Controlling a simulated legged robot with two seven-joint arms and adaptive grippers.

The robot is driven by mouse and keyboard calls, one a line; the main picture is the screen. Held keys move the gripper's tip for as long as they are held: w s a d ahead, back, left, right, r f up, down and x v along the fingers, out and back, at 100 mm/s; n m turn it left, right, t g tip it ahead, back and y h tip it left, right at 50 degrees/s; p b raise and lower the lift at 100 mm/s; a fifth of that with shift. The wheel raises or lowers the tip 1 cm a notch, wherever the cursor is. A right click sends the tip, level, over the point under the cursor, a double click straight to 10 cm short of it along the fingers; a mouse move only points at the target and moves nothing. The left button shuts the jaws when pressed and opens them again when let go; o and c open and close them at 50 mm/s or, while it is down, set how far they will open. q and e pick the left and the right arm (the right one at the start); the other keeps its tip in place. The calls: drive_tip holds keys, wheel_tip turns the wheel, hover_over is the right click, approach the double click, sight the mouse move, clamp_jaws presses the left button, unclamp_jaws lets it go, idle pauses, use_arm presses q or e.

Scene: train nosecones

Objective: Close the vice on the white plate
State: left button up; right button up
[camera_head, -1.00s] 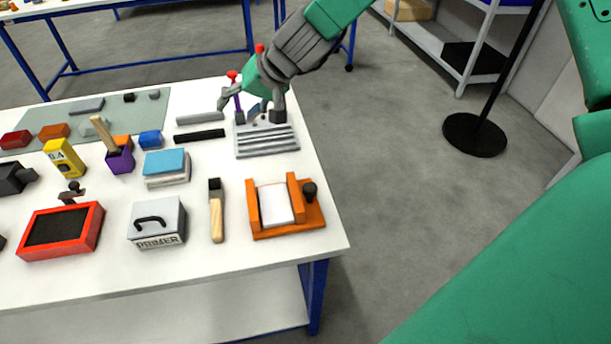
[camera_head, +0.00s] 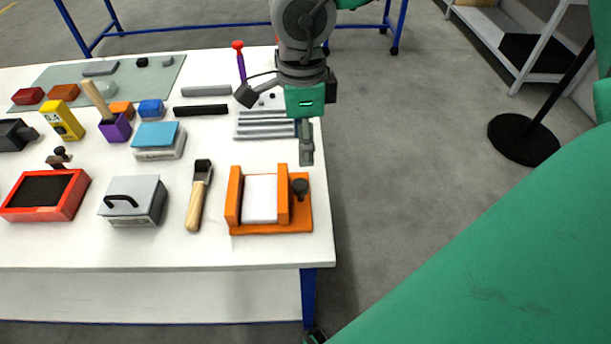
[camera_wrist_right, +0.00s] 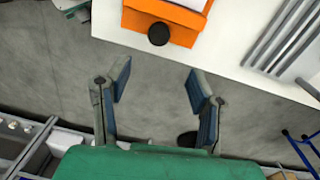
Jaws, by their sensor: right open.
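The orange vice (camera_head: 234,208) stands near the front right corner of the table. The white plate (camera_head: 260,198) lies between its two upright orange jaws; I cannot tell if both jaws touch it. The vice's black knob (camera_head: 299,187) is on its right side. My right gripper (camera_head: 306,145) is above the table's right edge, beyond the vice and apart from it. In the right wrist view my right gripper (camera_wrist_right: 160,85) is open and empty, its fingers over the floor. The knob (camera_wrist_right: 158,34) and the plate (camera_wrist_right: 190,3) show there at the top. My left gripper is out of view.
A grey ribbed block (camera_head: 262,126) lies behind the vice, partly hidden by my right arm. A wooden-handled brush (camera_head: 198,195) and a grey primer box (camera_head: 135,202) lie left of the vice. The floor right of the table (camera_head: 400,150) is clear near the vice.

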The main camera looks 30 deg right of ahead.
sight(300, 184)
drive_tip(key=f, duration=0.2)
drive_tip(key=a+f+b, duration=0.1)
drive_tip(key=f, duration=0.4)
drive_tip(key=shift+s+a+f, duration=0.15)
drive_tip(key=shift+a+f, duration=0.1)
drive_tip(key=shift+a, duration=0.05)
drive_tip(key=f, duration=0.1)
drive_tip(key=f+b, duration=0.1)
drive_tip(key=f, duration=0.1)
drive_tip(key=shift+d, duration=0.35)
drive_tip(key=shift+d+f, duration=0.3)
drive_tip(key=shift+a, duration=0.3)
drive_tip(key=c, duration=0.3)
drive_tip(key=shift+a+r, duration=0.1)
drive_tip(key=shift+a, duration=0.15)
clamp_jaws()
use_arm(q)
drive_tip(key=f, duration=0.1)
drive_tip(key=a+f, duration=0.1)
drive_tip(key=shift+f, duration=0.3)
use_arm(e)
drive_tip(key=shift+d, duration=0.1)
